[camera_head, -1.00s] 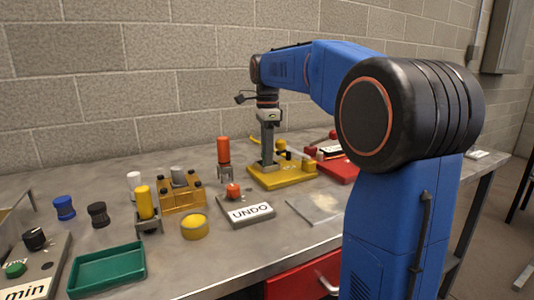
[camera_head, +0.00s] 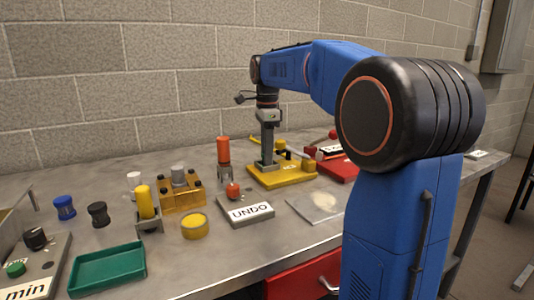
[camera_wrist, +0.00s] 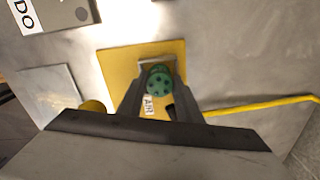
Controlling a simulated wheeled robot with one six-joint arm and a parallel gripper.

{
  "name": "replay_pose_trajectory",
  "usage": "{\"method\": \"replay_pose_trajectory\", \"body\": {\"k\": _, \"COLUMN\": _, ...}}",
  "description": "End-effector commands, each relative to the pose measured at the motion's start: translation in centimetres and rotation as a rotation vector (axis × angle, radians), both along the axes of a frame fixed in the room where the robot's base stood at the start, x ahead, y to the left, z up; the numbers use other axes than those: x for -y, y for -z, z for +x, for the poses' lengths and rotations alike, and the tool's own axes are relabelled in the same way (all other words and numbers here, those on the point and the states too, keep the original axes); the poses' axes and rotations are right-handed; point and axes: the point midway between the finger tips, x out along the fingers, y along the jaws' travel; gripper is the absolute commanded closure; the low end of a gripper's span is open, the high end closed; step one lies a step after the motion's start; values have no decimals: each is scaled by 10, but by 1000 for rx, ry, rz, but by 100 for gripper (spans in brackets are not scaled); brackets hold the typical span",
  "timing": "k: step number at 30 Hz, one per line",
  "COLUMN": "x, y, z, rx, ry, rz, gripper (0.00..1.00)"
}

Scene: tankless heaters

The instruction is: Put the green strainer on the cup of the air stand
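The green strainer (camera_wrist: 159,80), a round disc with dark holes, sits between my fingertips in the wrist view. My gripper (camera_wrist: 158,90) appears shut on it. In the head view my gripper (camera_head: 267,162) points straight down over the yellow air stand (camera_head: 290,181), close to its left rear part. The stand's yellow base (camera_wrist: 112,68) and its AIR label show below the strainer in the wrist view. The cup is hidden by my fingers and the strainer, so I cannot tell whether the strainer touches it.
A red stand (camera_head: 342,168) is close on the right. The grey UNDO box (camera_head: 246,211) and an orange-topped post (camera_head: 223,150) stand on the left. A thin pale plate (camera_head: 318,206) lies in front. A yellow hose or rod (camera_wrist: 262,105) runs right in the wrist view.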

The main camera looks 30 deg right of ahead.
Motion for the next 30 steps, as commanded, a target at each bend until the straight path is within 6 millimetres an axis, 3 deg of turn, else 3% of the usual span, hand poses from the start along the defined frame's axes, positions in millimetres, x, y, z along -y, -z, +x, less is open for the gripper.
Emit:
{"method": "replay_pose_trajectory", "body": {"k": 1, "x": -1, "y": 5, "z": -2, "rx": -23, "ry": 0, "rz": 4, "gripper": 52}}
{"method": "replay_pose_trajectory", "body": {"k": 4, "x": 0, "y": -9, "z": -1, "rx": -21, "ry": 0, "rz": 5, "gripper": 52}}
{"method": "replay_pose_trajectory", "body": {"k": 18, "x": 0, "y": -101, "z": -1, "rx": -10, "ry": 0, "rz": 2, "gripper": 52}}
{"method": "replay_pose_trajectory", "body": {"k": 24, "x": 0, "y": -119, "z": -1, "rx": -11, "ry": 0, "rz": 2, "gripper": 52}}
{"method": "replay_pose_trajectory", "body": {"k": 30, "x": 0, "y": -123, "z": -2, "rx": -11, "ry": 0, "rz": 2, "gripper": 52}}
